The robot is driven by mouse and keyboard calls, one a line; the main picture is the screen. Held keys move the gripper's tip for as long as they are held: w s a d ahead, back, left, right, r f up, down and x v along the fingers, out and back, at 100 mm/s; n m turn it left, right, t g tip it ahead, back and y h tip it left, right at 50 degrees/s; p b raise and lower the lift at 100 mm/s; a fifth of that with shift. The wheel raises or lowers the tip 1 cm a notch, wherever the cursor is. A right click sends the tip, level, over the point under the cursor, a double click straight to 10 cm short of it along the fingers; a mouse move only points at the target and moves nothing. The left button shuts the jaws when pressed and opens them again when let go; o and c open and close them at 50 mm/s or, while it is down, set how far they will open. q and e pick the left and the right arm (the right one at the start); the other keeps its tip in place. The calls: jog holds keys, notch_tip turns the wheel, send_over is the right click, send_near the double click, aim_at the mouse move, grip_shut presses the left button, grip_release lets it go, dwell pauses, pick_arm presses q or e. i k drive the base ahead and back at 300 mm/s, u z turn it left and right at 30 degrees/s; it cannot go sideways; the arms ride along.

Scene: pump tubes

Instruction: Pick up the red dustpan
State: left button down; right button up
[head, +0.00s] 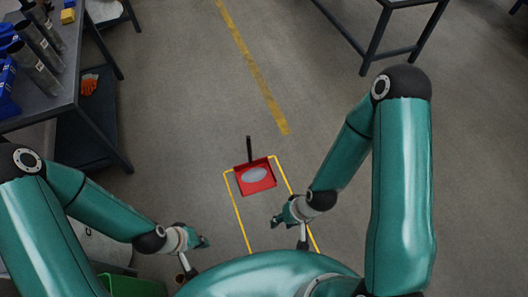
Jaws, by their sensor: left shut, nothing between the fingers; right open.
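The red dustpan (263,186) lies on the grey floor inside a yellow-taped outline. Its dark handle (249,149) points away from me, and a pale oval patch (255,174) shows on its pan. My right gripper (281,216) is just below and to the right of the dustpan in the picture, open and apparently empty. My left gripper (205,243) is further left and nearer to me, away from the dustpan, shut with nothing in it.
A dark table (70,88) at the left holds grey tubes (38,66) and blue bins (8,97). An orange item (88,85) lies on its lower shelf. Another table (375,27) stands at the upper right. A green bin (135,287) is at the lower left.

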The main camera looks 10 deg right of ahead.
aim_at(253, 177)
jog(key=z, duration=0.05)
jog(key=i, duration=1.15)
jog(key=u, duration=0.2)
